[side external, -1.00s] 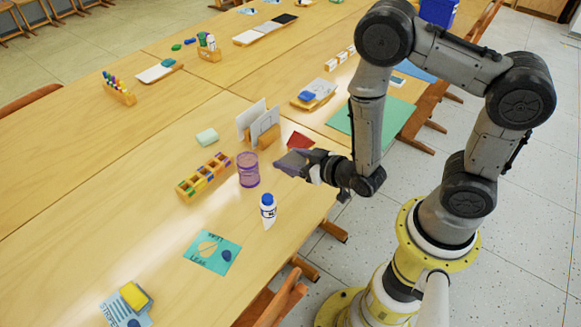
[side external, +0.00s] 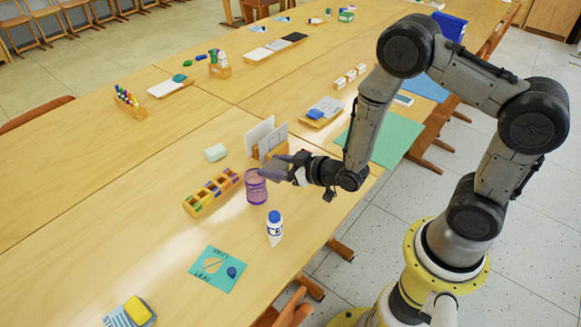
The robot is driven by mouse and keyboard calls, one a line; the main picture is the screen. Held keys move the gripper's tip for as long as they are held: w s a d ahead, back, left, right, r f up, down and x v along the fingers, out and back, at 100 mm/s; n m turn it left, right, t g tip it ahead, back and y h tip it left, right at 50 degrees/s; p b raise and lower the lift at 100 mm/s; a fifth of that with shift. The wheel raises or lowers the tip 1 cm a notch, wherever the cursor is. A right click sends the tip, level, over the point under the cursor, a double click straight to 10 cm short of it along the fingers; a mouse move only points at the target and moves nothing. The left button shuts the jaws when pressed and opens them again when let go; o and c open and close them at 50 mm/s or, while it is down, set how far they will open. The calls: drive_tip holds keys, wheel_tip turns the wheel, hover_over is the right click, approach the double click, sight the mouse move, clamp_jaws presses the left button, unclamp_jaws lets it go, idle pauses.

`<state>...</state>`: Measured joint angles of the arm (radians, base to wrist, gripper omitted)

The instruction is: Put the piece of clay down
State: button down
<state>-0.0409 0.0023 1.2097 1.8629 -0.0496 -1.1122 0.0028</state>
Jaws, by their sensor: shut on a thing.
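My gripper (side external: 283,172) is shut over the table, just right of the purple mesh cup (side external: 256,190). In this view its tip overlaps the cup's upper right edge; I cannot tell the height between them. A purplish-grey shape shows at the fingertips. The piece of clay in the jaws cannot be made out clearly from the fingers. A dark blue lump (side external: 231,272) lies on a teal card (side external: 213,268) toward the front of the table.
A white bottle with a blue cap (side external: 274,232) stands in front of the cup. A wooden holder with coloured compartments (side external: 212,192) is left of it. A card stand (side external: 268,140) is behind my gripper. Bare table (side external: 120,215) lies to the left.

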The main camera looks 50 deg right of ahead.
drive_tip(key=w+a+r+n+y, duration=0.2)
drive_tip(key=w+a+n+y, duration=0.1)
drive_tip(key=w+a, duration=0.55)
drive_tip(key=n+g+y, duration=0.4)
drive_tip(key=n+y, duration=0.1)
hover_over(153, 242)
wheel_tip(153, 242, down, 4)
drive_tip(key=f, duration=0.1)
drive_tip(key=shift+w+f, duration=0.1)
drive_tip(key=shift+f, duration=2.8)
drive_tip(key=shift+f, duration=0.2)
drive_tip(key=shift+f, duration=0.3)
